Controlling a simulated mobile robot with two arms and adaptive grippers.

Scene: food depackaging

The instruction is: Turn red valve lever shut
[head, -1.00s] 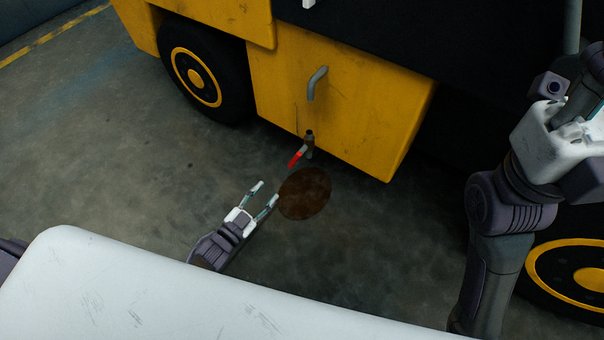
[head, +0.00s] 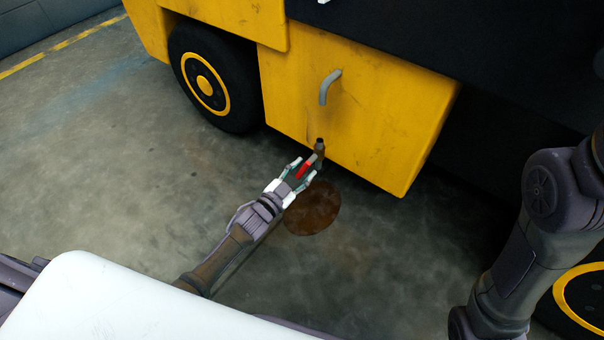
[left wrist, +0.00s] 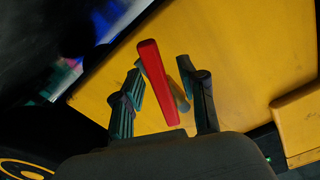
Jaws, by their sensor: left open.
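The red valve lever (head: 306,167) sits on a dark valve (head: 320,148) low on the front of the yellow vehicle. It sticks out from the valve toward the lower left. My left gripper (head: 304,170) is open, with its fingertips on either side of the lever. In the left wrist view the red lever (left wrist: 156,78) shows between the two open fingers (left wrist: 162,88), and I cannot tell whether either finger touches it. Part of the valve is hidden behind the lever in that view. Of my right arm only links show at the right; its gripper is out of frame.
The yellow vehicle (head: 360,120) has a grey handle (head: 328,86) above the valve and a black wheel (head: 210,85) to the left. A brown stain (head: 312,212) lies on the floor below the valve. The concrete floor to the left is clear.

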